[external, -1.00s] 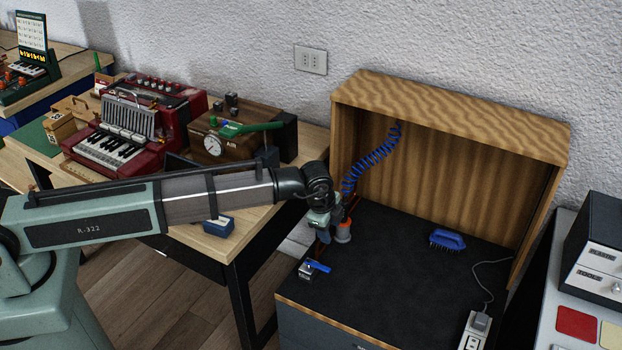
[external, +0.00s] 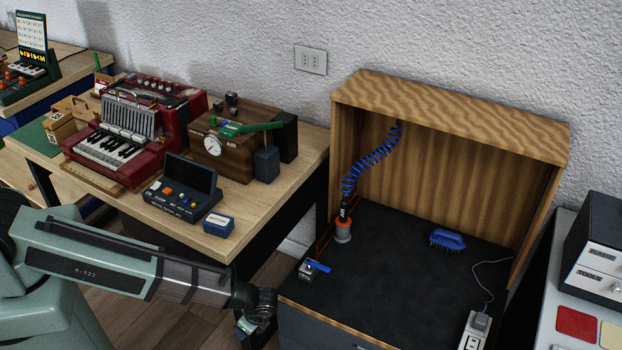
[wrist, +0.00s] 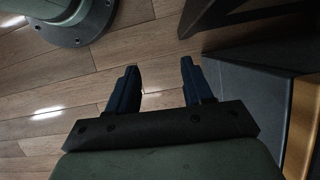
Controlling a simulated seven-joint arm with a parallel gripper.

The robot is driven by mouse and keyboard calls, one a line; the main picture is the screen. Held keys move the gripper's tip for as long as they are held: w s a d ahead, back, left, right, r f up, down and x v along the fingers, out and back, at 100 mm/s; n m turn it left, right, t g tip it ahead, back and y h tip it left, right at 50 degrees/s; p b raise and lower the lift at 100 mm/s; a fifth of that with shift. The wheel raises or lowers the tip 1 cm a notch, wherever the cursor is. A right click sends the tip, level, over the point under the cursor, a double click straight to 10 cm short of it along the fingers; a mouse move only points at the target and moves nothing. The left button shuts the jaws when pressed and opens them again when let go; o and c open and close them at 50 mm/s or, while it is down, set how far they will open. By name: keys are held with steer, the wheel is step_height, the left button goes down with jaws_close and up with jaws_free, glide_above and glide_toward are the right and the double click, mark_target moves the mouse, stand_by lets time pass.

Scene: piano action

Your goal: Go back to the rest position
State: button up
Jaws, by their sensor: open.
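My gripper (wrist: 160,85) is open and empty in the wrist view, its two dark fingers apart above the wooden floor. In the external view my wrist hangs low at the front left corner of the wooden cabinet, and the fingers cannot be made out there. The orange and grey tool (external: 343,225) on the blue coiled hose (external: 365,160) stands upright in the cabinet's back left corner, apart from my gripper.
The open wooden cabinet (external: 450,105) has a dark work surface (external: 400,275) with a blue brush (external: 447,239) and a small blue-levered block (external: 314,270). A table (external: 230,243) with a red accordion (external: 120,145) stands to the left. Wooden floor (wrist: 150,50) lies below my gripper.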

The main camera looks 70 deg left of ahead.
steer(key=s+f+n+g+h, duration=0.1)
steer(key=s+n, duration=0.3)
steer(key=s, duration=1)
steer(key=s+f+n+g+h, duration=0.2)
steer(key=s+f+n, duration=0.2)
steer(key=s, duration=1)
steer(key=shift+n, duration=0.6)
